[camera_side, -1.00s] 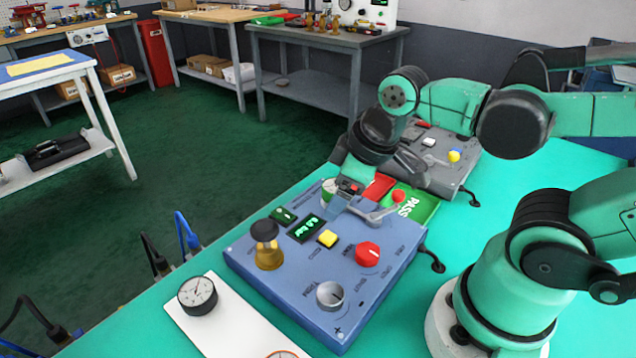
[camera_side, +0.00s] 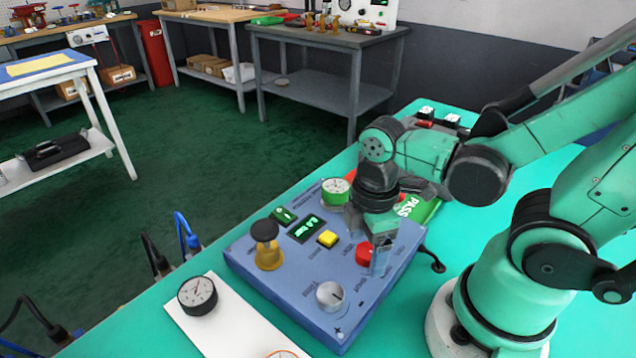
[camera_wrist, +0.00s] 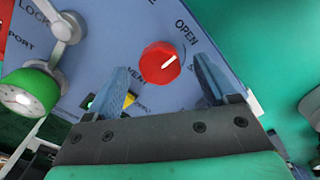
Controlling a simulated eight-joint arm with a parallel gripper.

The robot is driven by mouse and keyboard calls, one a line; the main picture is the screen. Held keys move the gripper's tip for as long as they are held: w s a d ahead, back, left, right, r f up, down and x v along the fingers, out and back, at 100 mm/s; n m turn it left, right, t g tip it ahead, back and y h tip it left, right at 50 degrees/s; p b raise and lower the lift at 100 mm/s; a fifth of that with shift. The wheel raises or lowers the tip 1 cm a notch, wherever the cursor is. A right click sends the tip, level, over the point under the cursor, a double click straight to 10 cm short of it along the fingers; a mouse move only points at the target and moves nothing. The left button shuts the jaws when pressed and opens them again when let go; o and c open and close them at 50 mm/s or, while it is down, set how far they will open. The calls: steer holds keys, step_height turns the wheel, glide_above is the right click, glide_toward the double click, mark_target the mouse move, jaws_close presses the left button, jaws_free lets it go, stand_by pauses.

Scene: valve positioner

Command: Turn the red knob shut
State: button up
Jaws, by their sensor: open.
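The red knob (camera_side: 362,254) sits on the right part of the blue panel box (camera_side: 300,288), partly hidden by my finger in the side view. My gripper (camera_wrist: 160,62) is open, with one blue-grey finger on either side of the knob in that picture and a visible gap on each side. In the side view my gripper (camera_side: 370,248) points down at the knob; its exact height above the panel is hard to tell.
The panel also carries a grey knob (camera_side: 330,296), a yellow button (camera_side: 328,239), a black-topped brass part (camera_side: 266,246), a green display (camera_side: 306,228) and a green-rimmed gauge (camera_side: 336,189). A grey lever (camera_wrist: 58,45) shows left of the knob in the wrist view.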

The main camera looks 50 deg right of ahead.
steer(key=shift+f, duration=0.3)
jaws_close()
